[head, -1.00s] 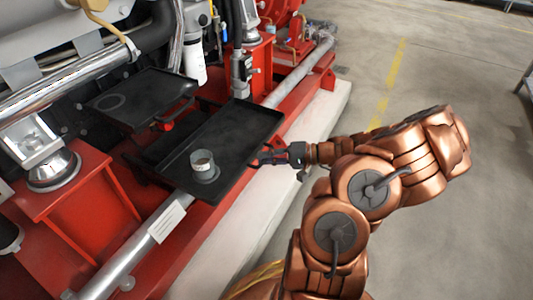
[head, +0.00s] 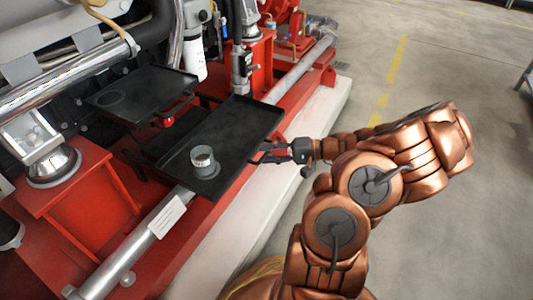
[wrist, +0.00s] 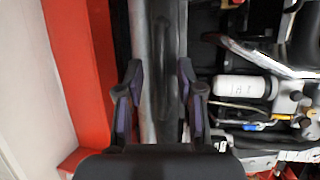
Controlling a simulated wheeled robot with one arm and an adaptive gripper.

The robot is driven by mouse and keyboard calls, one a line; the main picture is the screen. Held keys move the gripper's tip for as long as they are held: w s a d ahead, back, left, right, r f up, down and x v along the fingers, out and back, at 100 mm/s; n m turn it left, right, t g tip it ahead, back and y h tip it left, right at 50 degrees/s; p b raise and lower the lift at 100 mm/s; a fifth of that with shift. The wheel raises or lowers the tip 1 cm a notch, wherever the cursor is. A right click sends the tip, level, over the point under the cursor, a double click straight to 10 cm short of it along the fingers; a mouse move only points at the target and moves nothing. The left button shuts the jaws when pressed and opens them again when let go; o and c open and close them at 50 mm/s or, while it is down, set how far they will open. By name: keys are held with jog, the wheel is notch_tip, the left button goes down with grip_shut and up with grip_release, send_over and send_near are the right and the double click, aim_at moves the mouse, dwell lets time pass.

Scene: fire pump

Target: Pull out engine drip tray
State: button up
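A dark, shallow, rimmed tray (head: 236,128), which I take as the engine drip tray, sticks out over the grey pipe and red frame of the engine. A small white and grey cup (head: 203,160) stands on its near end. My gripper (head: 266,153) is at the tray's right-hand outer edge, low beside the rim. In the wrist view, the two fingers of my gripper (wrist: 160,90) are apart, with grey and dark lengthwise surfaces showing between them. I see no clear grip on the tray; exact contact with its edge cannot be told.
A second dark tray (head: 145,92) with a ring mark lies further in. A white filter (head: 195,58) and upright pipes stand behind the trays. A long grey pipe (head: 140,250) runs along the red frame (head: 75,195). The concrete floor (head: 440,65) at right is open.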

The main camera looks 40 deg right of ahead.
jog(key=v, duration=1.1)
dwell(0.3)
jog(key=a+r+n+g+h+p, duration=0.1)
jog(key=a+r+n+g+p, duration=0.85)
jog(key=a+r+p, duration=1.3)
jog(key=s+a+r+g+h+p, duration=0.25)
jog(key=s+a+r, duration=0.2)
jog(key=r, duration=0.35)
jog(key=s+a+r+g+h+p, duration=0.25)
jog(key=a+r+p, duration=0.2)
jog(key=r, duration=0.25)
jog(key=s+d+r+t+h+p, duration=0.1)
jog(key=s+r+h+p, duration=0.4)
jog(key=s+r+p, duration=0.4)
notch_tip(320, 180, up, 3)
jog(key=p, duration=0.3)
jog(key=shift+d+r, duration=0.15)
jog(key=shift+d, duration=0.25)
jog(key=shift+s+d+t, duration=0.1)
jog(key=shift+s+t, duration=0.05)
jog(key=shift+t, duration=0.1)
